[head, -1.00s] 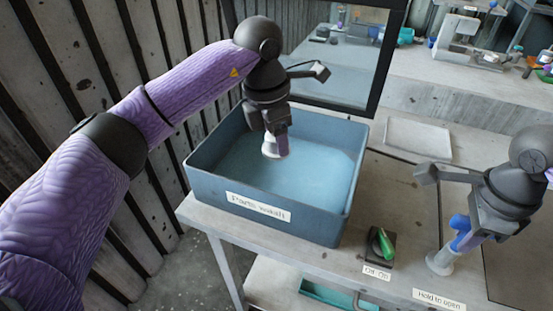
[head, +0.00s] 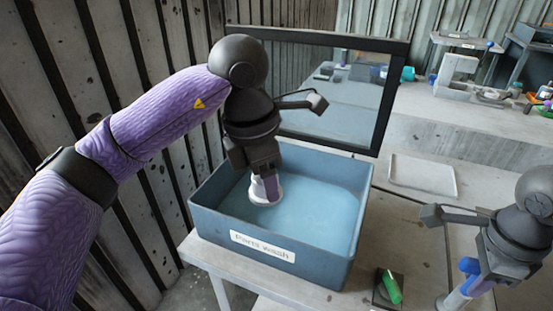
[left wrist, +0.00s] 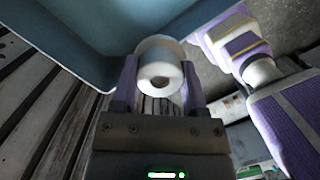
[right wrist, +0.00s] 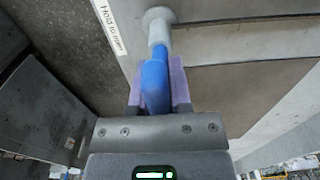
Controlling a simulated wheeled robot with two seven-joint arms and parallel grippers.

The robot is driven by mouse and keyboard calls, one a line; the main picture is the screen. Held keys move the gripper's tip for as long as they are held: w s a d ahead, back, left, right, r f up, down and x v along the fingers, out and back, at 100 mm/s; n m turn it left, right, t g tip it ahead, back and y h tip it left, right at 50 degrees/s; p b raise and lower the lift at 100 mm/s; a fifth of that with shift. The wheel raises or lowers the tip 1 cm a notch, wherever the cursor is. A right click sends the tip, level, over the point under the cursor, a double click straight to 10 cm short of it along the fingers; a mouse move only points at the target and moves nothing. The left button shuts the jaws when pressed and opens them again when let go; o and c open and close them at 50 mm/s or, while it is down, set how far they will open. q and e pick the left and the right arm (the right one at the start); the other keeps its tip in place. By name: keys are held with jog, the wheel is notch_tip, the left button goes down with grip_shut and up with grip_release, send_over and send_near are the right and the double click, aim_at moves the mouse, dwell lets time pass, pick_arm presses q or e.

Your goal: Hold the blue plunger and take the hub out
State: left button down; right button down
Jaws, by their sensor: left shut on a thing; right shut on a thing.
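The white hub (head: 266,193) is a short round piece between the fingers of my left gripper (head: 265,178). It shows against the inside of the blue parts wash bin (head: 228,228), near its left side; its exact height is unclear. In the left wrist view the hub (left wrist: 160,68) shows its round end with a dark centre hole. My right gripper (head: 480,276) is shut on the blue plunger (head: 469,266) at the lower right of the head view. The plunger (right wrist: 155,82) also shows in the right wrist view, with a pale grey shaft and round end beyond it.
A green-handled switch (head: 391,286) stands on the bench right of the bin. A dark-framed clear panel (head: 385,105) stands behind the bin. A flat pale tray (head: 422,175) lies farther right. A slatted wall (head: 60,60) closes off the left.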

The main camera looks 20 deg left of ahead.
pick_arm(q)
jog(key=s, duration=0.7)
jog(key=shift+s, duration=0.3)
pick_arm(e)
jog(key=shift+r, duration=2.25)
jog(key=shift+c, duration=2.4)
grip_release()
notch_tip(320, 180, up, 12)
